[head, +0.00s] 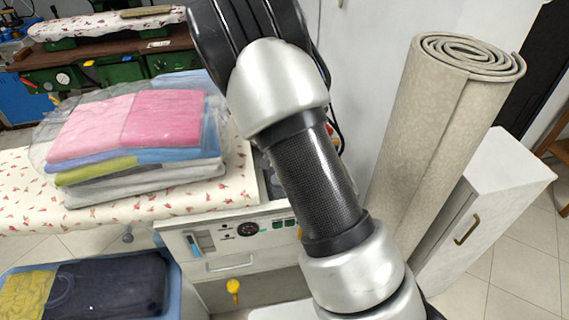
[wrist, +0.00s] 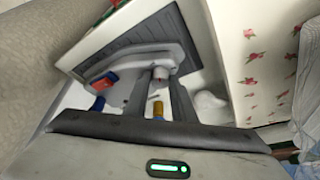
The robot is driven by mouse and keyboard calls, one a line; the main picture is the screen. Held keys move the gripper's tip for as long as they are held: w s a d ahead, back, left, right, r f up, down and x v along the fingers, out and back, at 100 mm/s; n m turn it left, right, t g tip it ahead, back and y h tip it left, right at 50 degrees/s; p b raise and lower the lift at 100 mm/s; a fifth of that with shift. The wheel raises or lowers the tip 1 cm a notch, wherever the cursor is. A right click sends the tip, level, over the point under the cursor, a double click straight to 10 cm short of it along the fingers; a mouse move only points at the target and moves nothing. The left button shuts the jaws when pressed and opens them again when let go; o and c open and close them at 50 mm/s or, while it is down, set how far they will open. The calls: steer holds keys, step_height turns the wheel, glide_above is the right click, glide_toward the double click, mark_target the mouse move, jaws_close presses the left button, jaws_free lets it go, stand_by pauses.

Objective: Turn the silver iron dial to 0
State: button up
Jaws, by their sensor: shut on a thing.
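My gripper (wrist: 161,76) is shut on this dial, one finger on each side. The dial's marks are too small to read, so its setting cannot be told. In the head view, my arm hides the iron, and my gripper is out of sight.
A flowered ironing board (head: 130,207) carries folded, wrapped clothes (head: 140,125). A control panel (head: 225,240) is below it. A rolled beige carpet (head: 440,130) and a white cabinet (head: 500,205) stand close on the right. A blue bin (head: 180,290) with clothes is at lower left.

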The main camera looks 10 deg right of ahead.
steer(key=o, duration=1.1)
steer(key=shift+c, duration=0.2)
steer(key=shift+r, duration=0.1)
steer(key=p+v, duration=0.1)
steer(key=v, duration=1.6)
steer(key=shift+p, duration=0.35)
steer(key=shift+w+r, duration=0.1)
steer(key=shift+r, duration=0.05)
